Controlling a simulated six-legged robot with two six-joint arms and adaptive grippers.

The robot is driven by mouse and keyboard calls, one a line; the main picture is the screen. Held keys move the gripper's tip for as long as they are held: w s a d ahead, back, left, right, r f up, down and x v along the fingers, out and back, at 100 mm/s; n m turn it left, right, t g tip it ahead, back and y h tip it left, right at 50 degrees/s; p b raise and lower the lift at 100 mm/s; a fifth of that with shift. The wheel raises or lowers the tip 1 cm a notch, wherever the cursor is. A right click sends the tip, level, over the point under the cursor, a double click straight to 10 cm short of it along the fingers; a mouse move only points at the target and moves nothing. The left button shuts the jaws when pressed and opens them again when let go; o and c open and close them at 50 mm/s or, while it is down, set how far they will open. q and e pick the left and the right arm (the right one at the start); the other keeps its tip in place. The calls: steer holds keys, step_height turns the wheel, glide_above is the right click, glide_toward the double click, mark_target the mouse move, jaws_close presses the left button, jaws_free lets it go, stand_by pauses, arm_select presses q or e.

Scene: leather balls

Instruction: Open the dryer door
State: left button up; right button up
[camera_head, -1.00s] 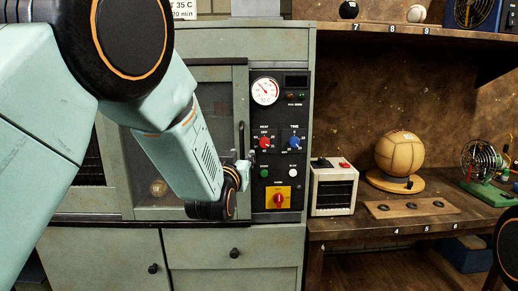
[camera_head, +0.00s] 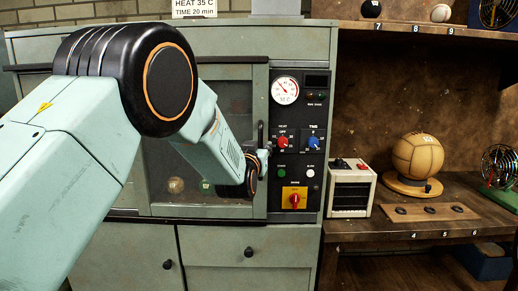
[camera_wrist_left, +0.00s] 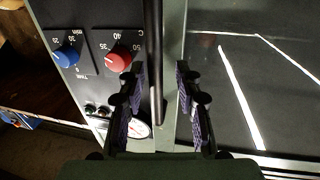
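The dryer (camera_head: 300,60) is a pale green cabinet with a glass-windowed door (camera_head: 207,72) that looks shut. Its handle (camera_head: 261,132) is a black upright bar on the door's right edge, beside the control panel. My left gripper (camera_head: 263,158) is at the lower part of this handle, partly hidden behind its own wrist. In the left wrist view, the two fingers of the left gripper (camera_wrist_left: 159,75) stand apart, one on each side of the handle (camera_wrist_left: 153,40); gaps show on both sides of the bar. My right gripper is out of view.
The control panel (camera_head: 299,110) has a dial, red and blue knobs and a red switch on yellow. Balls (camera_head: 176,185) lie behind the glass. A small white box (camera_head: 350,190) and a leather ball (camera_head: 417,157) on a stand are on the bench at right.

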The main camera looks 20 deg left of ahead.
arm_select(q)
steer(key=shift+d, duration=0.3)
steer(key=shift+c, duration=1.4)
steer(key=shift+a, duration=0.2)
jaws_close()
steer(key=shift+d, duration=0.1)
steer(key=shift+w, duration=0.1)
